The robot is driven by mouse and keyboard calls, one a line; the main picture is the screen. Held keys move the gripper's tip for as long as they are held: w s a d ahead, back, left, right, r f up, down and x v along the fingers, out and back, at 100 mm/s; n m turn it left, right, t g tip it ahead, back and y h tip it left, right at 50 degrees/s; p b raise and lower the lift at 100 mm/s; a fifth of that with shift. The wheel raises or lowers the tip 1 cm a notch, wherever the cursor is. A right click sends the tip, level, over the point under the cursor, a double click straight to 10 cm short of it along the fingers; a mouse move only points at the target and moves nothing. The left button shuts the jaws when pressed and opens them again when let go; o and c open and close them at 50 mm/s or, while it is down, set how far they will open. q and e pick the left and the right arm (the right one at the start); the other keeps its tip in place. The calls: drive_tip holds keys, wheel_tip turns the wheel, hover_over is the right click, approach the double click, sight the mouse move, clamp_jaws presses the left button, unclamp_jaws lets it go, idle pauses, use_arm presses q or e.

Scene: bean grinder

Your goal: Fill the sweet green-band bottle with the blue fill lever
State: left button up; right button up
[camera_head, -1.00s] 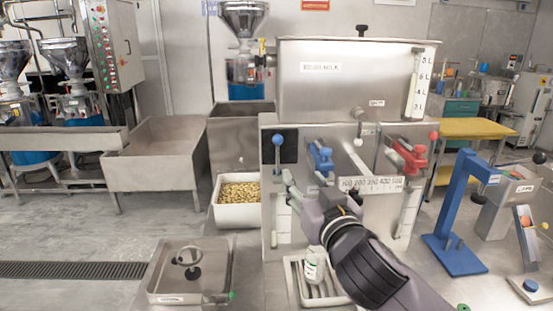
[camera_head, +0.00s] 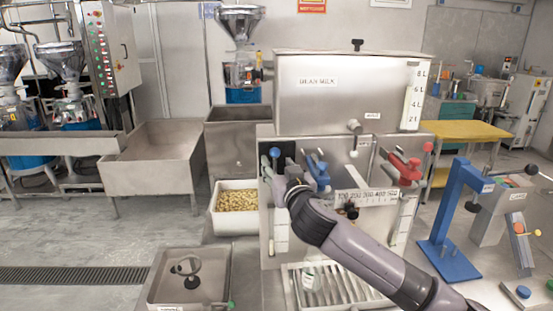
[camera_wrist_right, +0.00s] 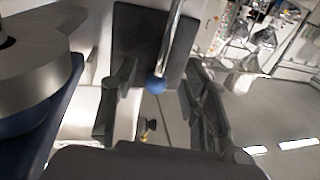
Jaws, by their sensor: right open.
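The blue fill lever's ball knob (camera_head: 275,152) stands against a dark plate on the left of the steel filling machine's front. My right gripper (camera_head: 270,172) is open at this lever, its fingers just below and beside the knob. In the right wrist view the blue knob (camera_wrist_right: 155,84) and its metal rod sit between the two spread fingers (camera_wrist_right: 160,102), with no clear contact. My left gripper is not in view.
A blue clamp (camera_head: 317,172) and a red clamp (camera_head: 405,168) are on the machine front, right of the lever. A numbered scale (camera_head: 370,196) lies between them. A blue stand (camera_head: 452,220) is at right, and a bin of beans (camera_head: 237,200) at left.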

drive_tip(key=shift+w+a, duration=0.25)
drive_tip(key=shift+w, duration=0.8)
drive_tip(key=shift+c, duration=0.3)
clamp_jaws()
